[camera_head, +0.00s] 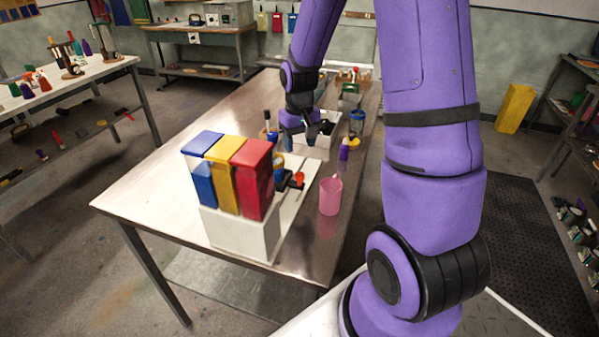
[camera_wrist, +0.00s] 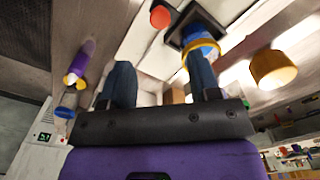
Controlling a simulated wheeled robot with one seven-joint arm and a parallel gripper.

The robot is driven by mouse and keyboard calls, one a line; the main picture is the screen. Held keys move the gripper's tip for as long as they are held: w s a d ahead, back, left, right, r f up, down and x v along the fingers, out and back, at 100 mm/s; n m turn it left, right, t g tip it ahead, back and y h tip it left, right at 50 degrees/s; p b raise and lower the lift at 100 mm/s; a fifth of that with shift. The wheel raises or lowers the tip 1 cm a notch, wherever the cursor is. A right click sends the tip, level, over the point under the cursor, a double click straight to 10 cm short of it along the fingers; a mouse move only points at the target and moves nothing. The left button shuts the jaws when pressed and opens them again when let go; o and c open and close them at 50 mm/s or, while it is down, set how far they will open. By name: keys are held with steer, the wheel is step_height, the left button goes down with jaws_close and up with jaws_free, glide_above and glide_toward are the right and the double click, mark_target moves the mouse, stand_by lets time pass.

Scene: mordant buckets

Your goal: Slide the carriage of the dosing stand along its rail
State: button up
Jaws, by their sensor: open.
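The dosing stand stands on the metal table, with blue, yellow and red hoppers (camera_head: 238,170) on a white block (camera_head: 243,233). A pale base plate runs back from it. A dark part, apparently the carriage (camera_head: 284,182), sits beside the hoppers, with a red knob (camera_head: 299,177) and a blue-and-yellow cup close by. In the wrist view the red knob (camera_wrist: 160,17) and the yellow-ringed cup (camera_wrist: 200,46) lie beyond the fingers. My gripper (camera_head: 299,138) is open and empty, behind the carriage in the head view. In the wrist view my gripper (camera_wrist: 160,72) has its right finger overlapping the cup; contact is unclear. The rail is mostly hidden.
A pink cup (camera_head: 330,195) stands right of the stand. A purple bottle (camera_head: 344,149) and a blue jar (camera_head: 357,122) stand near the table's right edge. The table's left side is bare. My arm covers much of the right.

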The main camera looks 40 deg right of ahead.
mark_target(300, 174)
step_height(300, 174, down, 10)
steer(key=shift+f, duration=0.2)
stand_by(0.3)
